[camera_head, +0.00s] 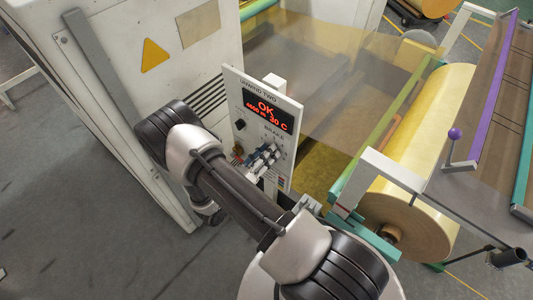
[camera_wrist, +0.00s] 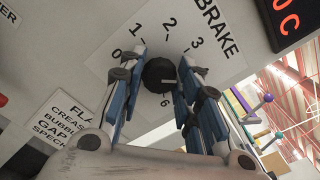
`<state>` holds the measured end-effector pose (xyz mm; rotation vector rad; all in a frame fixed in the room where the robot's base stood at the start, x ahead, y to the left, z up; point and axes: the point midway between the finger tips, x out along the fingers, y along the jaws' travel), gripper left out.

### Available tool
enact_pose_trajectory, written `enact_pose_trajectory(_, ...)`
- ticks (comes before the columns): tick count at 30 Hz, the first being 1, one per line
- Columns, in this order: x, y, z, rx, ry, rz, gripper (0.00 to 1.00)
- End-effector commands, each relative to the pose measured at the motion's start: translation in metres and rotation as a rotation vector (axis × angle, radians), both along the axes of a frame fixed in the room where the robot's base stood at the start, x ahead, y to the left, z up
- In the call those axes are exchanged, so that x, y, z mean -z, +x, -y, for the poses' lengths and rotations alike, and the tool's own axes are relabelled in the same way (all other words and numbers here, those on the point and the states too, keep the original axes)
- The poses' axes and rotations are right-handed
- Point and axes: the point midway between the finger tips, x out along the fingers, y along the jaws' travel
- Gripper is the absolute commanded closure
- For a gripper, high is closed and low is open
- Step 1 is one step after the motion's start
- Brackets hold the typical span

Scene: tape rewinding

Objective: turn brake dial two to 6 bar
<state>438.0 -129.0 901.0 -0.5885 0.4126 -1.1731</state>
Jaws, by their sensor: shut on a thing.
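The brake dial (camera_wrist: 158,75) is a round black knob on a pale panel under the word BRAKE in the wrist view. Its scale (camera_wrist: 170,22) shows 0, 1, 2, 3 and 6; the marks between 3 and 6 are hidden by a finger. A pale line on the knob points right, toward the hidden part. My gripper (camera_wrist: 160,78) is shut on the dial, with one blue-padded finger on each side. In the head view my gripper (camera_head: 262,157) is at the lower part of the panel titled UNWIND TWO (camera_head: 256,87), and hides the dial.
A red display (camera_head: 267,112) on the panel reads OK, 4800 m and 30 C. A black knob (camera_head: 240,124) sits left below it. A white cabinet (camera_head: 130,60) stands left; a large yellow roll (camera_head: 430,150) lies right. A sign (camera_wrist: 72,122) is left of my fingers.

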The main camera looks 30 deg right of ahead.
Motion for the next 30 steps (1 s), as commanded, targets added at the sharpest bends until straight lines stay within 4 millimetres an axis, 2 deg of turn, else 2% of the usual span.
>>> enact_pose_trajectory(7, 0.0001, -0.0001, -0.0001, 0.0, 0.0, 0.0, 0.93)
enact_pose_trajectory(19, 0.0004, -0.0001, -0.0001, 0.0, 0.028, 0.078, 0.93)
enact_pose_trajectory(30, 0.0008, -0.0003, 0.0, 0.0, 0.131, 0.361, 0.93)
